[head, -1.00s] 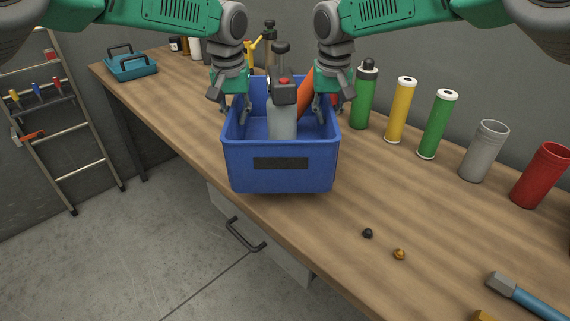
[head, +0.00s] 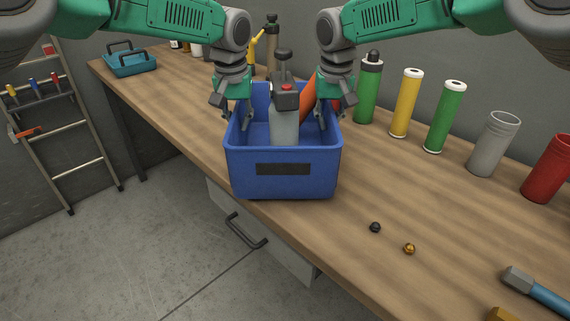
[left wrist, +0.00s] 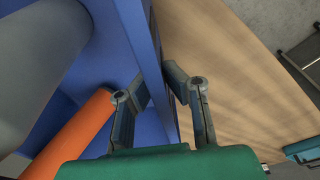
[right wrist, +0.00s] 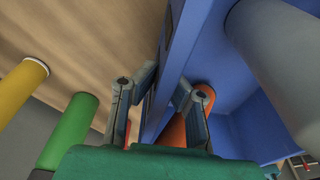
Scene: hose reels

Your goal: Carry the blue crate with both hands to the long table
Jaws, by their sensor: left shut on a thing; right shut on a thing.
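The blue crate (head: 283,185) is upright near the front edge of the wooden table (head: 400,225). I cannot tell whether it rests on the top or is slightly raised. It holds a grey bottle (head: 284,127) with a dark head and an orange tube (head: 308,95). My left gripper (head: 236,112) is shut on the crate's left wall, and my right gripper (head: 328,112) on its right wall. Both wrist views show a blue wall (left wrist: 156,50) (right wrist: 181,45) between each pair of fingers, one finger inside and one outside.
A green canister (head: 368,92), yellow tube (head: 406,105), green tube (head: 444,118), grey cup (head: 493,145) and red cup (head: 549,170) line the back right. Two small fittings (head: 375,227) and a hammer (head: 535,292) lie front right. A teal toolbox (head: 130,62) and ladder (head: 65,135) are left.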

